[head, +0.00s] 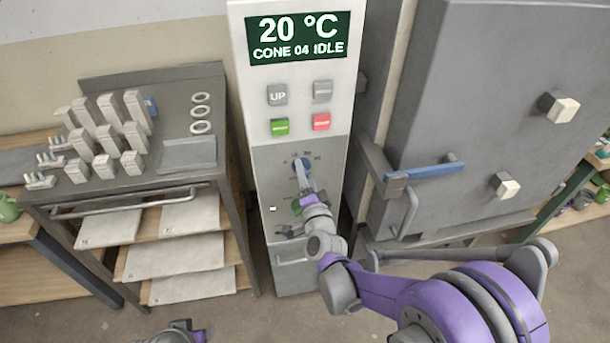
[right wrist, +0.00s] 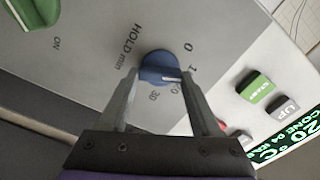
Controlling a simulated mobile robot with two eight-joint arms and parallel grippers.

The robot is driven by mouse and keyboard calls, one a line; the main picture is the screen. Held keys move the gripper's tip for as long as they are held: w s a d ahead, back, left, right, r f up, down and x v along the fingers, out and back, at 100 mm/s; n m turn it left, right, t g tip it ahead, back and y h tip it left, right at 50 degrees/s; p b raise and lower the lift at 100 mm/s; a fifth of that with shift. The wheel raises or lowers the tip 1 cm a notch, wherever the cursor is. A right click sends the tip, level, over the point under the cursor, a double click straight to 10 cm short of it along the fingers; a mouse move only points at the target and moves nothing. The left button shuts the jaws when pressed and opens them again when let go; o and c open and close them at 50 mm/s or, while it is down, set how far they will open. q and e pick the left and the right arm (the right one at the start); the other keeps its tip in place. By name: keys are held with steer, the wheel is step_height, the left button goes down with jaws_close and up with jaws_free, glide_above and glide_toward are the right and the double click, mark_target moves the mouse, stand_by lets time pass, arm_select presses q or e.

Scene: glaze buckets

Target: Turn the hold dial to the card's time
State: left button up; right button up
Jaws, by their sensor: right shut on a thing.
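The blue hold dial (head: 302,164) is on the grey lower panel of the kiln controller. In the right wrist view the dial (right wrist: 158,66) sits between the fingers, beside the words "HOLD min" and numbers from 0 to 30, some partly hidden. A pale line on the dial points toward the right, between the partly hidden middle marks. My right gripper (right wrist: 158,95) is shut on the dial. A grey and purple part of my left arm, with its gripper (head: 185,330), shows at the bottom edge; its jaws are unclear. I cannot make out a card with a time.
The display (head: 299,37) reads 20 °C, CONE 04 IDLE. Below it are the UP button (head: 277,95), a green button (head: 280,127) and a red button (head: 321,122). The grey kiln (head: 485,110) stands right. A rack (head: 188,75) holds blocks and shelves at left.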

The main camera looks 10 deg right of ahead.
steer(key=shift+m, duration=0.3)
steer(key=o, duration=1.4)
steer(key=s+b, duration=0.1)
steer(key=s, duration=1)
steer(key=shift+d, duration=0.15)
steer(key=shift+w, duration=0.1)
steer(key=s+d+n+g+p, duration=0.2)
steer(key=s+n+g, duration=0.2)
steer(key=s, duration=0.3)
steer(key=s+d+f+n+g+p, duration=0.1)
steer(key=s+d+n+g+p, duration=0.1)
steer(key=s, duration=0.4)
steer(key=s+d+n+g+p, duration=0.2)
steer(key=s+d+n+g, duration=0.1)
steer(key=s+n+g, duration=0.3)
steer(key=shift+s+d+f+n+g+h, duration=0.15)
steer(key=shift+s+f+n, duration=0.1)
steer(key=shift+s, duration=0.2)
steer(key=shift+s+d+f+n+g+h, duration=0.15)
steer(key=shift+s+n, duration=0.1)
steer(key=shift+s, duration=0.15)
